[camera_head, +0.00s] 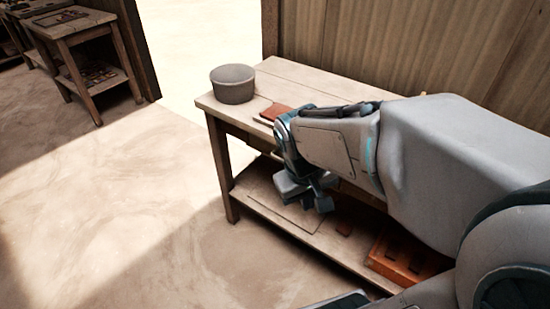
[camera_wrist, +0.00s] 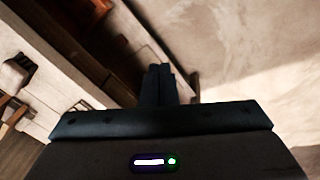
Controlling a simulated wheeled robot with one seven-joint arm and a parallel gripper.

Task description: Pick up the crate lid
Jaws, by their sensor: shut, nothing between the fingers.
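A thin, pale wooden panel (camera_head: 296,217) lies flat on the lower shelf of the workbench and looks like the crate lid. My gripper (camera_head: 321,203) is in front of the bench, over the shelf in the picture, and covers part of the panel. I cannot tell the gap between them. In the wrist view my gripper's dark fingers (camera_wrist: 160,72) are together with nothing held. I cannot make out the panel clearly in that view. An orange-brown open crate (camera_head: 405,258) stands on the same shelf to the right, partly hidden by my arm.
The bench top (camera_head: 315,83) is above the shelf and holds a grey round tub (camera_head: 232,84) and a reddish tile (camera_head: 275,112). A bench leg (camera_head: 221,170) stands at the left. Small dark pieces lie on the shelf near the crate. The floor (camera_head: 130,200) at left is clear.

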